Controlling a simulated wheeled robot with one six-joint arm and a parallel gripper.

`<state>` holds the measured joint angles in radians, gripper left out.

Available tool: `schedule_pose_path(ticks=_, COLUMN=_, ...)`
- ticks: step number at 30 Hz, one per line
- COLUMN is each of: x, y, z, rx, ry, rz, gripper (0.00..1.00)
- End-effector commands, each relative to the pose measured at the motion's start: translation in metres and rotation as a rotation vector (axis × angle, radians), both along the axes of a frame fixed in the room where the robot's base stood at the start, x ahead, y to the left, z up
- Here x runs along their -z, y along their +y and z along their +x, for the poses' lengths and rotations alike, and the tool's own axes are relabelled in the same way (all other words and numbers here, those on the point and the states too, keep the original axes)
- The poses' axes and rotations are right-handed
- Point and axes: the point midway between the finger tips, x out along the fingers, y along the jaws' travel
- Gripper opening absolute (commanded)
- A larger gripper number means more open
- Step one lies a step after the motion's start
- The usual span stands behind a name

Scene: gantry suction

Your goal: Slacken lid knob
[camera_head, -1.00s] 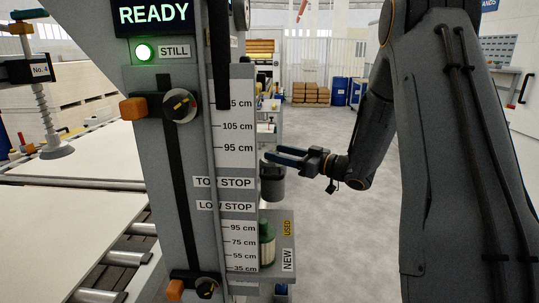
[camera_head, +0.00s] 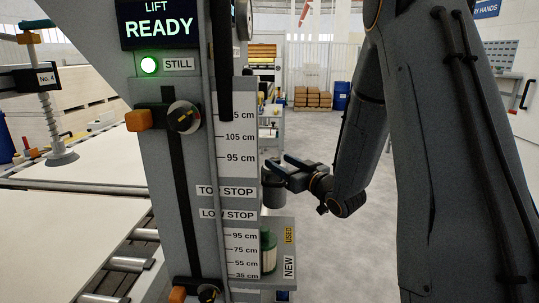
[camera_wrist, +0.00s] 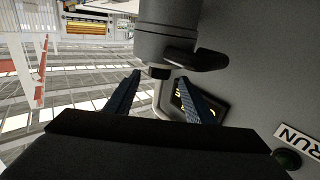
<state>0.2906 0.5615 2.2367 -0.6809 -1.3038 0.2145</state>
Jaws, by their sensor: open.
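A dark grey cylindrical canister (camera_head: 273,192) sits at the right side of the gantry post, just below my gripper (camera_head: 278,163). In the wrist view the canister (camera_wrist: 166,18) is close, with a wider rim. A black wing-shaped knob (camera_wrist: 208,60) sticks out at this rim, and a small dark block (camera_wrist: 159,72) shows beside it. My gripper is open and empty. Its two blue fingertips (camera_wrist: 160,80) point toward the rim, with the small block seen between them and the knob beyond the right finger. I cannot tell whether either finger touches anything.
The post carries a READY display (camera_head: 155,27), a green lamp (camera_head: 149,65) and a height scale. Below the canister, a grey shelf (camera_head: 283,225) marked USED and NEW holds a green bottle (camera_head: 268,252). A RUN label (camera_wrist: 298,141) is on the panel. Open floor lies right of the post.

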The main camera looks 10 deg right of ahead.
Motion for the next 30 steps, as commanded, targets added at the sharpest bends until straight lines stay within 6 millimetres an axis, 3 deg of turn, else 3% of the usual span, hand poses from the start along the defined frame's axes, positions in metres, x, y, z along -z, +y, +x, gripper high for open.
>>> schedule_pose_path(ticks=5, x=0.000, y=0.004, z=0.009, rx=0.019, ry=0.003, rz=-0.002, gripper=0.49)
schedule_pose_path(ticks=18, x=0.000, y=0.023, z=0.065, rx=0.018, ry=0.003, rz=-0.002, gripper=0.49)
schedule_pose_path(ticks=29, x=0.001, y=0.026, z=0.072, rx=0.019, ry=0.003, rz=-0.002, gripper=0.49)
schedule_pose_path(ticks=30, x=0.001, y=0.026, z=0.072, rx=0.019, ry=0.003, rz=-0.002, gripper=0.46)
